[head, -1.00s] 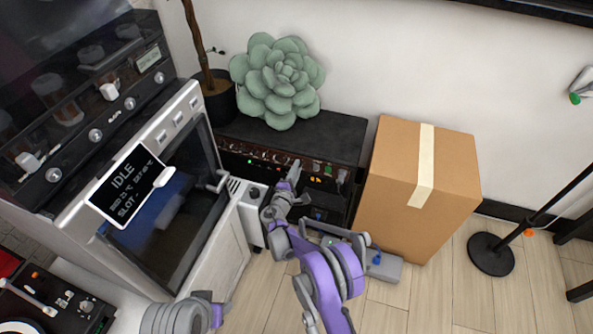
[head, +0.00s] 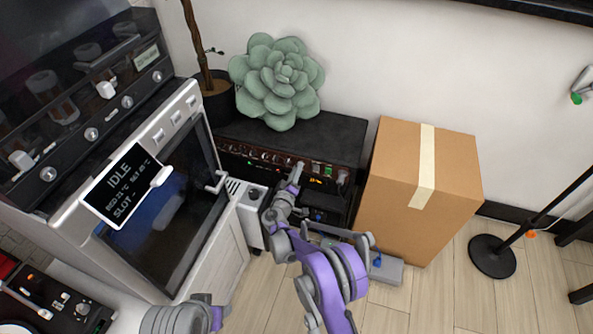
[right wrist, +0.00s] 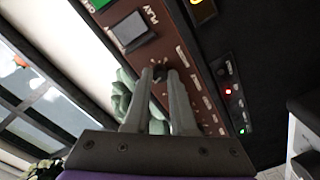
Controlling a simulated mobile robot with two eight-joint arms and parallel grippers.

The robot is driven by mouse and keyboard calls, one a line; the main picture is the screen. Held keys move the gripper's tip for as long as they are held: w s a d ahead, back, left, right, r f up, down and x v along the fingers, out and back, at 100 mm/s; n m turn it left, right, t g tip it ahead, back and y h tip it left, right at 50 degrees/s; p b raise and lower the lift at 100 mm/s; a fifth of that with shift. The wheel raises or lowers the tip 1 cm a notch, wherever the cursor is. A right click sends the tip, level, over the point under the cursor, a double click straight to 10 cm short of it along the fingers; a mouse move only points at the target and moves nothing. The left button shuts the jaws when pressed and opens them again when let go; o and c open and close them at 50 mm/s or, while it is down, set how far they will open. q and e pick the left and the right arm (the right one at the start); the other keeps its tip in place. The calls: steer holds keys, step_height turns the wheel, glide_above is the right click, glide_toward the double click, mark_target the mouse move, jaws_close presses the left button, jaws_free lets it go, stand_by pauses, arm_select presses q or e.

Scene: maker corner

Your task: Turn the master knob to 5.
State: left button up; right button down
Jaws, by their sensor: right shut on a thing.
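The black amplifier (head: 335,135) stands against the wall, with a brown front panel (head: 262,154) carrying a row of small knobs and lights. My right gripper (head: 297,168) reaches that panel. In the right wrist view its two fingers (right wrist: 160,76) are shut on a small dark knob (right wrist: 160,70) on the brown panel. The fingers cover much of the knob, and I cannot read its label or setting. A grey square button marked PLAY (right wrist: 130,28) is beside it. Part of my left arm shows at the bottom, but its fingers are not in view.
A green succulent (head: 277,80) sits on top of the amplifier. A cardboard box (head: 400,190) stands close on its right, and a 3D printer (head: 165,215) with an IDLE display is at left. Bare floor (head: 450,290) lies in front of the box.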

steer(key=shift+m, duration=1.2)
steer(key=c, duration=1)
jaws_free()
steer(key=shift+s, duration=0.1)
steer(key=p+v, duration=0.2)
steer(key=v, duration=0.8)
steer(key=shift+s+a, duration=0.1)
steer(key=shift+s, duration=0.25)
